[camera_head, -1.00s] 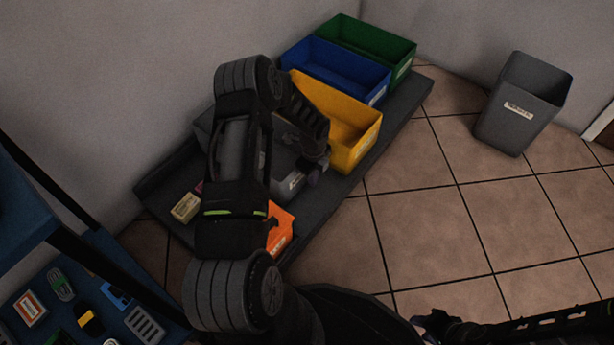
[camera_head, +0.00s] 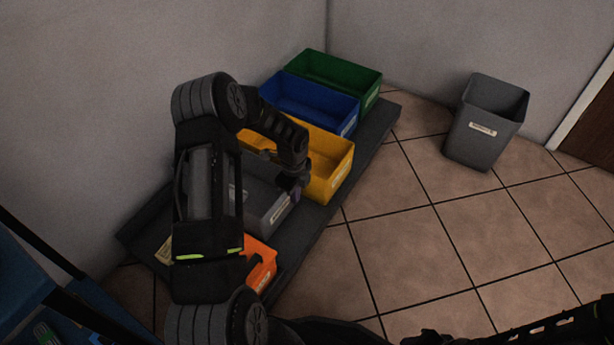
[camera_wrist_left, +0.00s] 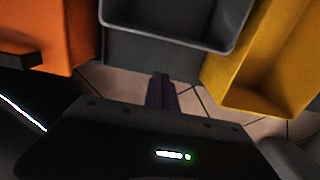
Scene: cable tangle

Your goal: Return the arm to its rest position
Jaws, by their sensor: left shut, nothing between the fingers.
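My left arm reaches in from the lower left over the row of bins in the head view. My left gripper (camera_head: 296,191) points down beside the front of the grey bin and the yellow bin. In the left wrist view its fingers (camera_wrist_left: 161,92) are together with nothing between them, over the strip of floor in front of the bins. My right gripper is not clearly seen; only dark parts of my own body show at the bottom right of the head view.
On a dark low platform (camera_head: 362,150) stand green (camera_head: 340,80), blue (camera_head: 310,103), yellow (camera_head: 333,173), grey (camera_head: 266,208) and orange (camera_head: 262,262) bins. A grey waste bin (camera_head: 485,122) stands on the open tiled floor (camera_head: 430,240). A blue shelf (camera_head: 20,280) is at the left.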

